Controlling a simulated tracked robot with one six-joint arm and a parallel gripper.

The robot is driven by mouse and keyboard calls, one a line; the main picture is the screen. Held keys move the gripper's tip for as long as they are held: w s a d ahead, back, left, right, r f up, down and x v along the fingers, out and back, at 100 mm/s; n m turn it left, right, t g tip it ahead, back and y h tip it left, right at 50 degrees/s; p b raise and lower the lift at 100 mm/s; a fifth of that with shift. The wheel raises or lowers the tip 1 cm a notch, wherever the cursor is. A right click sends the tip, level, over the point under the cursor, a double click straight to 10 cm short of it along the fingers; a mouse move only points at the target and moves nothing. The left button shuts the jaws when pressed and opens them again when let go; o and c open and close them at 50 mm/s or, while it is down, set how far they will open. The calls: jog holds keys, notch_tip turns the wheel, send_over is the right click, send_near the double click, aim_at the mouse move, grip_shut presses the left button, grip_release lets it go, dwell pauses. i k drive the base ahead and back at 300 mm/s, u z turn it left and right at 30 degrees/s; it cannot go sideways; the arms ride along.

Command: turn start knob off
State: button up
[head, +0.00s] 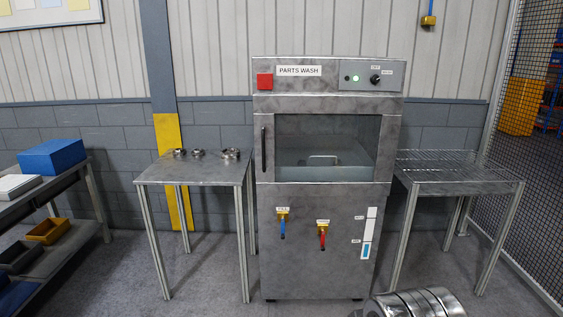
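The start knob (375,79) is a small dark round knob on the control panel at the top right of the grey parts-wash machine (320,240). Two tiny labels stand above it and to its upper right, too small to read. Which way the knob points is too small to tell. My gripper is not in view. A silvery rounded part at the bottom right looks like part of my arm, well below and apart from the knob.
The machine's windowed door (327,148) is shut. Blue (282,228) and red (322,238) valve handles hang below it. A metal table (190,172) with several small rings stands left, a wire-rack table (458,172) right. Floor before the machine looks mostly clear.

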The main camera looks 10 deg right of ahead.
aim_at(374, 79)
jog(key=z, duration=0.1)
jog(key=i, duration=2.6)
jog(key=z, duration=0.2)
